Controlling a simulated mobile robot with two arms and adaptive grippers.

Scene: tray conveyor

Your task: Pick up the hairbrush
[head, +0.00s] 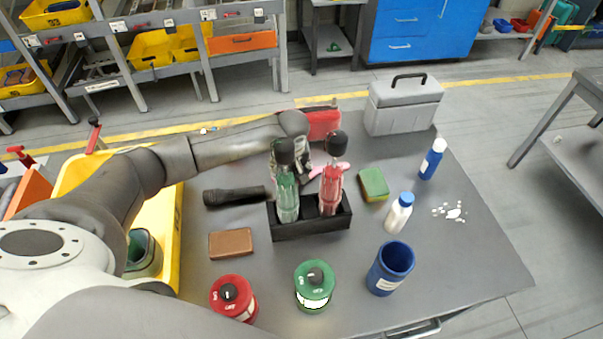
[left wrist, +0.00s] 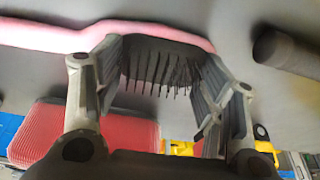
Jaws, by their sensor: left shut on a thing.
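The hairbrush shows in the left wrist view with a pink back and handle (left wrist: 50,37) and a black pad of bristles (left wrist: 160,64). In the head view only a bit of its pink (head: 342,168) shows behind the bottle holder. My left gripper (head: 304,162) is behind the two dark-capped bottles, which partly hide it. In the left wrist view its fingers (left wrist: 163,75) are on either side of the bristle head, shut on it. Whether the brush is clear of the table cannot be told. My right gripper is not in view.
A black holder (head: 311,229) with green (head: 287,195) and red (head: 330,190) bottles stands just in front of my left gripper. A red case (head: 321,124) and grey toolbox (head: 404,105) stand behind.

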